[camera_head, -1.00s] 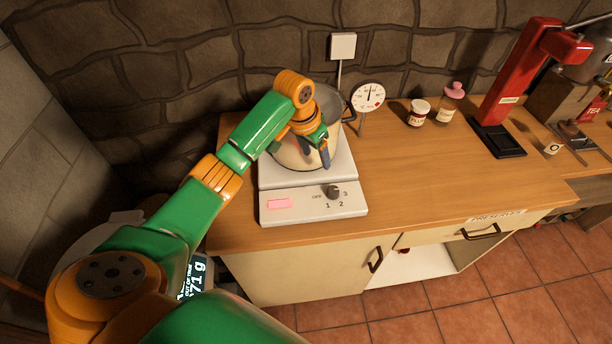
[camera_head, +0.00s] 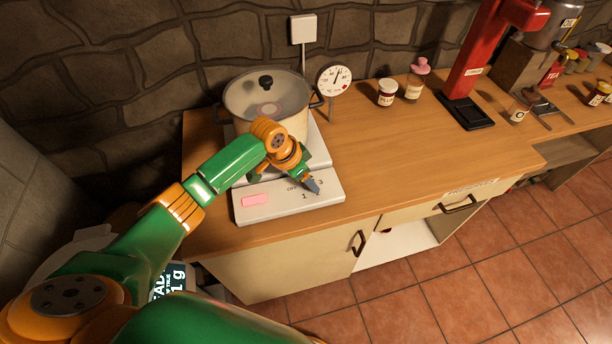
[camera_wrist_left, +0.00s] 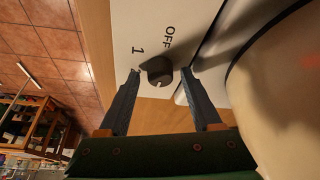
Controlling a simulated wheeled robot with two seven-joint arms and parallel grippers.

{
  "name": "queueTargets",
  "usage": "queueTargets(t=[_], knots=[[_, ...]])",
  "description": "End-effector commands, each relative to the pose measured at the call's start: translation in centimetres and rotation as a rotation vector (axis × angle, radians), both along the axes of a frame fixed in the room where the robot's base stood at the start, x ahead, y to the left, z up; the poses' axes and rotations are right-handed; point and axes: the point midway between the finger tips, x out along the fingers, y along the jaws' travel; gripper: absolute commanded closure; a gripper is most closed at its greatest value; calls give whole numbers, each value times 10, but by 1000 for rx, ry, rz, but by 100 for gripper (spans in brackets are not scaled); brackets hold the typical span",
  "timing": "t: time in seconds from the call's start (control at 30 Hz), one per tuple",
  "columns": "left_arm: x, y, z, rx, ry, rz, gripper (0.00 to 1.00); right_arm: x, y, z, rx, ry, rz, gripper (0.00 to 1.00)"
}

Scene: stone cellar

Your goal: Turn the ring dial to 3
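The white hot plate (camera_head: 330,203) sits on the wooden counter with a pink panel on its front and printed dial marks. Its dark dial (camera_wrist_left: 158,70) shows in the left wrist view, near the printed OFF and 1. In the head view my left gripper hides the dial. My left gripper (camera_head: 311,184) is over the front of the hot plate. In the left wrist view the left gripper (camera_wrist_left: 160,74) is open, with one finger on each side of the dial. I cannot tell whether the fingers touch it. My right gripper is not in view.
A lidded pot (camera_head: 240,103) stands on the hot plate behind my left gripper. A round white gauge (camera_head: 334,79) stands right of it. A jar (camera_head: 387,93), a pink-topped bottle (camera_head: 415,85) and a red device (camera_head: 480,60) stand farther right. The counter's middle is clear.

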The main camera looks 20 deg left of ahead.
Motion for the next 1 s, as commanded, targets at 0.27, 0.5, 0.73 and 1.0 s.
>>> queueTargets(t=[0.27,0.5,0.73,1.0], knots=[[0,0,0,0,0,1,100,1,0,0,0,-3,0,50],[-1,-1,6,0,3,84,100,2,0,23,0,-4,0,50],[0,-1,1,-1,-1,103,100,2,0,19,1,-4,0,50],[0,0,1,-1,-1,103,29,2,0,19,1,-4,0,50]])
